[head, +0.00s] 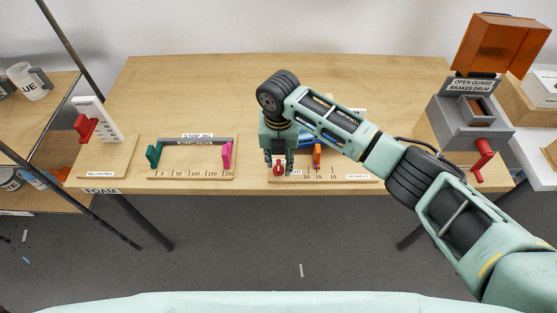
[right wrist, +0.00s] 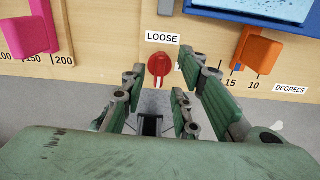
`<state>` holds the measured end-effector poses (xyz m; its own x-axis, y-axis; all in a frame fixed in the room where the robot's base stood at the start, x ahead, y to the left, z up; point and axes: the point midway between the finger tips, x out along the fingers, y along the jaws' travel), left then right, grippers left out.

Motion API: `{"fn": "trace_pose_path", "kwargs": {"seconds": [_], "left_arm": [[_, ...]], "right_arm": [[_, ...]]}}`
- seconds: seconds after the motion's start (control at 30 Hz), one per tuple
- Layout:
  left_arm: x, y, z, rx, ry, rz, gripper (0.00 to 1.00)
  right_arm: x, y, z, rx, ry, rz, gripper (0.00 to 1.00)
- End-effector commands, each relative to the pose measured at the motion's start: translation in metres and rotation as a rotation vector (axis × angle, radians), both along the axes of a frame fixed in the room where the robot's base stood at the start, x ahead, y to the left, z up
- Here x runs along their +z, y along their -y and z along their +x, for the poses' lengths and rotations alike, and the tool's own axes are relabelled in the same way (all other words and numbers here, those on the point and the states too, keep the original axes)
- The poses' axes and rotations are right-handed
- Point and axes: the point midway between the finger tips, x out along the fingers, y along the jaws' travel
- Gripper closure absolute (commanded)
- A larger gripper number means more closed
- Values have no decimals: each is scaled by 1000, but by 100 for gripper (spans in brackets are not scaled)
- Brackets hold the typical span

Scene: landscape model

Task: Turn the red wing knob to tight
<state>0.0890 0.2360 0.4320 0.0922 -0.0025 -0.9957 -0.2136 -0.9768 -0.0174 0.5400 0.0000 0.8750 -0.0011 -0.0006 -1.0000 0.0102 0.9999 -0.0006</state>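The red wing knob (right wrist: 159,65) sits at the front of the angle jig's wooden board, directly below the LOOSE label (right wrist: 163,38). Its wing looks roughly in line with that label, though it is small. A label to its right is mostly hidden by a finger; in the head view its end reads "GHT" (head: 296,172). My right gripper (head: 278,160) points down over the knob (head: 278,170). Its fingers are open on either side of the knob in the right wrist view, with no clear contact. My left gripper is not in view.
An orange slider (right wrist: 259,52) and a blue plate (right wrist: 260,12) are on the same board, right of the knob. The stop jig with its pink block (head: 227,154) is to the left. A grey guard box with a red crank (head: 484,155) stands at the table's right.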

Motion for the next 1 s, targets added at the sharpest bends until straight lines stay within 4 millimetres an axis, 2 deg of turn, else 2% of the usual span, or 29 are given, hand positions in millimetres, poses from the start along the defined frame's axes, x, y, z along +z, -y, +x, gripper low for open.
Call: {"fn": "trace_pose_path", "kwargs": {"seconds": [0.2,0.47,0.8,1.0], "left_arm": [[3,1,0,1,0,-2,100],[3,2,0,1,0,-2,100],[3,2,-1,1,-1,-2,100],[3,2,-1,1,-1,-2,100]], "right_arm": [[-17,0,0,0,-1,0,72],[-19,0,0,0,1,1,72],[-19,0,0,-1,1,1,100],[-19,0,0,-1,1,1,100]]}}
